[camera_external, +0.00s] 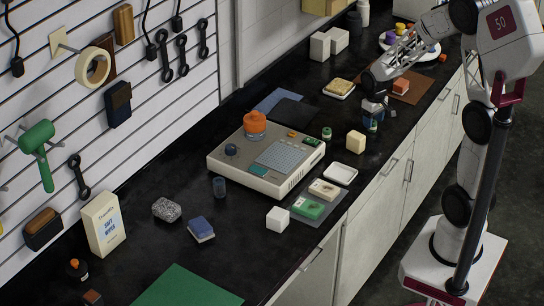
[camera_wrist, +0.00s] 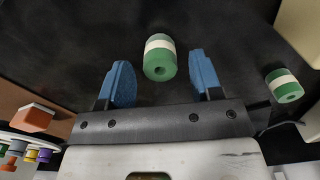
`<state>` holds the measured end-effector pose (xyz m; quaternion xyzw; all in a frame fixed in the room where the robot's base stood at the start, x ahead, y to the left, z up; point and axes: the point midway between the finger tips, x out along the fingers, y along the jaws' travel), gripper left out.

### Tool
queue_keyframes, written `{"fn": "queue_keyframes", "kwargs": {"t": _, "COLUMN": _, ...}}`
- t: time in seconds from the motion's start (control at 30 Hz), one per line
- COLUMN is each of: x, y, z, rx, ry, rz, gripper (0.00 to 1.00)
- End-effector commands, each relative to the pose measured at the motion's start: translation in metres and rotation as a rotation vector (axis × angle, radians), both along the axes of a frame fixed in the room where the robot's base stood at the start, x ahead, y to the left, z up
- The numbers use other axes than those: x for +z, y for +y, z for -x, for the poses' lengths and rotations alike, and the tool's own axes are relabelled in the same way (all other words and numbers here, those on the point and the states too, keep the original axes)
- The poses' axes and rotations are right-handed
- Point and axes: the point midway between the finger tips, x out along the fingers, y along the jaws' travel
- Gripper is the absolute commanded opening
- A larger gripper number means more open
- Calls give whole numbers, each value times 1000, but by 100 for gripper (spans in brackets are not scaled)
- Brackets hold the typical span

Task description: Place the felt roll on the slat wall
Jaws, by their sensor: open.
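Two green rolls with a cream band show in the wrist view; I cannot tell which is the felt roll. One roll (camera_wrist: 160,57) stands on the dark counter between the tips of my open gripper (camera_wrist: 160,72), with gaps at both blue fingers. In the external view this roll (camera_external: 371,125) is partly hidden under my gripper (camera_external: 373,110). The other roll (camera_wrist: 282,86) is to the right in the wrist view and shows in the external view (camera_external: 327,133) beside the grey device. The white slat wall (camera_external: 150,100) is at the left, hung with tools.
A cream block (camera_external: 355,142) stands near the roll. An orange block (camera_external: 401,86) sits on a brown mat behind my gripper. The grey device (camera_external: 265,165) fills the counter's middle. Tape (camera_external: 93,67), a green mallet (camera_external: 38,140) and wrenches hang on the wall. Some slats are bare.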

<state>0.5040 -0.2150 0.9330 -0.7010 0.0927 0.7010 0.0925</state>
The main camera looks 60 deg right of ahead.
Motion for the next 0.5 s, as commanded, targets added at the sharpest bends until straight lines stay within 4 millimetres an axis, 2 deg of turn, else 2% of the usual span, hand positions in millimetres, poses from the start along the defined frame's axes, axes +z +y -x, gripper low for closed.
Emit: {"fn": "queue_keyframes", "kwargs": {"t": 0.5, "x": 76, "y": 0, "z": -1, "rx": 0, "ry": -6, "rz": 3, "gripper": 59}}
